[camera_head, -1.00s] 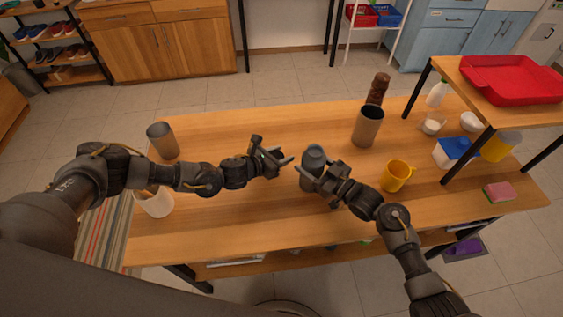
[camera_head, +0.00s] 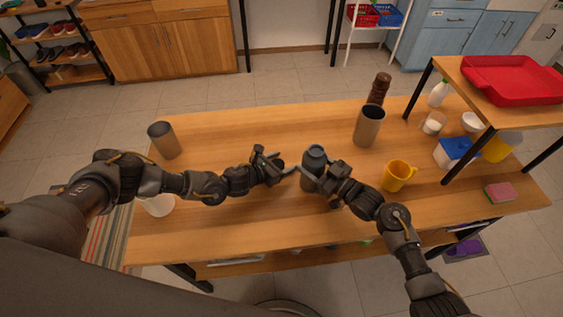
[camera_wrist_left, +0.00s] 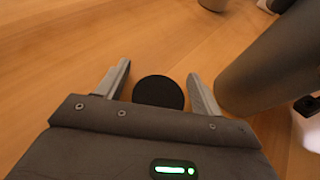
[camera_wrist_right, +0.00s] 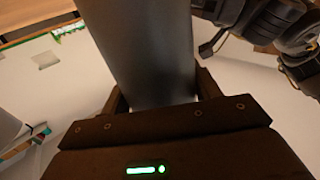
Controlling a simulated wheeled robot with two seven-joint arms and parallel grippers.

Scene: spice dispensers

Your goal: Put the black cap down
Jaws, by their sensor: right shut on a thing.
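The black cap (camera_wrist_left: 158,92) shows in the left wrist view as a dark disc between the two fingers of my left gripper (camera_wrist_left: 158,71). Narrow gaps show between the cap and the fingers, which are apart. Whether the cap touches the wooden table is hard to tell. In the head view my left gripper (camera_head: 284,166) is just left of a grey bottle (camera_head: 313,160), and I cannot pick out the cap there. My right gripper (camera_head: 316,176) is shut on this bottle, which stands upright. The bottle fills the middle of the right wrist view (camera_wrist_right: 150,50).
On the table (camera_head: 235,133) stand two grey-brown cups (camera_head: 165,141) (camera_head: 368,127), a brown grinder (camera_head: 379,88) and a yellow mug (camera_head: 398,176). A white cup (camera_head: 159,206) is partly behind my left arm. A shelf with a red tray (camera_head: 510,78) stands at right.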

